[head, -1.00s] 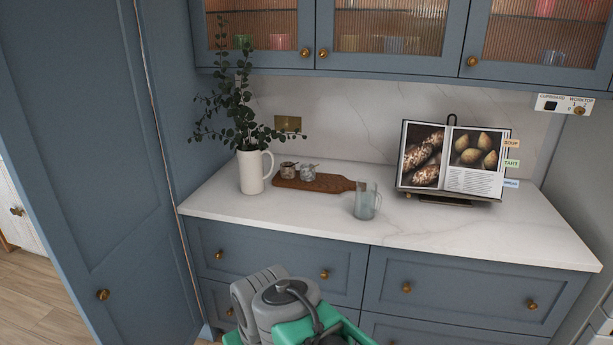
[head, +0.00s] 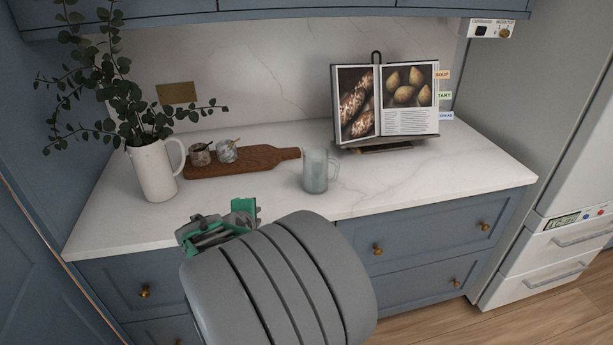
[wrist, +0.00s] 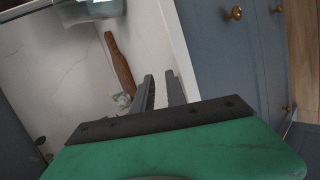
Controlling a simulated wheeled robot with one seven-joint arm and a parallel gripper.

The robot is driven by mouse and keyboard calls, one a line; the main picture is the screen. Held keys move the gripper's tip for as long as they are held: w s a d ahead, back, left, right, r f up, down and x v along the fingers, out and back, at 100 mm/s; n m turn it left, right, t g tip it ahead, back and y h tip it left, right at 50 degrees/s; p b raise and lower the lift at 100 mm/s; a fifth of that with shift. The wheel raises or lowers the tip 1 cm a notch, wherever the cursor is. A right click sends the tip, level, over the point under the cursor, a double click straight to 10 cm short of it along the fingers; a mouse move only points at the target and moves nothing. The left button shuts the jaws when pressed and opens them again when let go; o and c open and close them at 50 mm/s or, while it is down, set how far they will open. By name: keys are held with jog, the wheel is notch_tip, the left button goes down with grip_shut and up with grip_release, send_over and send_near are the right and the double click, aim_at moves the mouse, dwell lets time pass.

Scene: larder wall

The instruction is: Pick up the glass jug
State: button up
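The glass jug (head: 316,172) is a clear, bluish-grey vessel with a handle on its right side. It stands upright on the white marble worktop (head: 420,185), near the middle, and part of it shows at the top of the wrist view (wrist: 92,10). My gripper (head: 217,226) is at the worktop's front edge, left of the jug and apart from it. In the wrist view its two grey fingers (wrist: 160,78) have a gap between them with nothing in it. My forearm hides part of the front edge.
A wooden board (head: 255,160) with two small jars (head: 214,152) lies left of the jug. A white pitcher with eucalyptus (head: 154,172) stands farther left. An open cookbook (head: 385,103) on a stand is behind, to the right. The worktop's right side is clear.

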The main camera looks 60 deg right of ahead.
aim_at(335, 179)
jog(key=s+d+n+h, duration=0.1)
jog(key=d, duration=0.2)
jog(key=s+d+n+h, duration=0.1)
jog(key=s+d, duration=0.1)
jog(key=d, duration=0.1)
jog(key=s+d+n+g+h+b, duration=0.1)
jog(key=s+d, duration=0.1)
jog(key=shift+d+f, duration=0.4)
jog(key=s+d+n+h, duration=0.1)
jog(key=s+d+n, duration=0.1)
jog(key=n, duration=0.1)
jog(key=s+d+r+n+h, duration=0.1)
jog(key=s+d+n+h, duration=0.1)
jog(key=s+d+n, duration=0.1)
jog(key=s+d+r+n+h+b, duration=0.1)
jog(key=s+d+n, duration=0.1)
jog(key=d+n, duration=0.1)
jog(key=shift+s+d+r+g+h, duration=0.1)
jog(key=shift+s+r+g+h, duration=0.15)
jog(key=shift+g+h, duration=0.15)
jog(key=d, duration=0.2)
jog(key=w+d+p, duration=0.1)
jog(key=d, duration=0.4)
jog(key=shift+w+f, duration=0.15)
jog(key=shift+w, duration=0.2)
jog(key=shift+c, duration=0.5)
grip_shut()
